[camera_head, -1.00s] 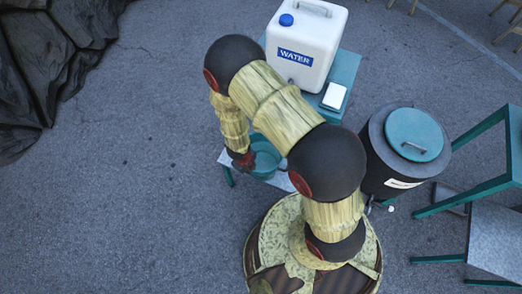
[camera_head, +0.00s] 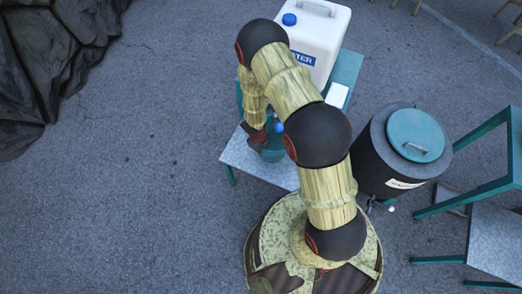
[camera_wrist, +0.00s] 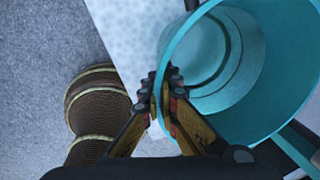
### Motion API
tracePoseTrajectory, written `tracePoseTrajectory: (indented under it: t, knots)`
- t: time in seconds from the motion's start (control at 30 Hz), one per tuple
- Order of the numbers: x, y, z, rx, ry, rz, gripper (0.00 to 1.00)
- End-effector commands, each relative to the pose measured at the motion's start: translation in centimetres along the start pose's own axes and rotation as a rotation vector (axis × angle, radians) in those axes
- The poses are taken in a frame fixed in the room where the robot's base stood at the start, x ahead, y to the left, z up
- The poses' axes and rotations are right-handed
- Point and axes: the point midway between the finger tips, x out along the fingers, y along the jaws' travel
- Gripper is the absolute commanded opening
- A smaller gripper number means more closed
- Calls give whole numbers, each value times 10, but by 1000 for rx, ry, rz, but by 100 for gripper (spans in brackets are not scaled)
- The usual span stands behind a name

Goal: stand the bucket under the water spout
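The teal bucket (camera_head: 271,153) is at the low pale bench, in front of the white water container (camera_head: 318,42), partly hidden by my arm. The wrist view looks into the open bucket (camera_wrist: 245,75); it looks empty. My gripper (camera_wrist: 165,98) has its fingers close together at the bucket's left rim, with the wall seemingly between them. In the head view, my gripper (camera_head: 258,136) is at the bucket's left side. I cannot tell whether the bucket touches the bench.
The pale bench (camera_head: 238,160) has bare room left of the bucket. The container stands on a teal stand (camera_head: 347,68). A dark drum with a teal lid (camera_head: 414,134) stands right of my arm. A teal-framed table (camera_head: 495,235) is farther right. Open pavement lies left.

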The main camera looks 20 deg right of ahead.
Motion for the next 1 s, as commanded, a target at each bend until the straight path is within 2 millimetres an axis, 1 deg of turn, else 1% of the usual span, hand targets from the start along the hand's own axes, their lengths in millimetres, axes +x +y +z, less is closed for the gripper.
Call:
tracePoseTrajectory:
  t: [0.03,0.23,0.37,0.4,0.73,1.0]
  knots:
    - [4,0,1,0,-2,-2,0]
    - [3,0,2,0,-2,-2,0]
    - [6,0,1,0,-2,-1,0]
    - [7,1,1,0,-1,-1,3]
    - [6,0,1,0,-1,-1,22]
    - [6,0,1,0,-1,-1,23]
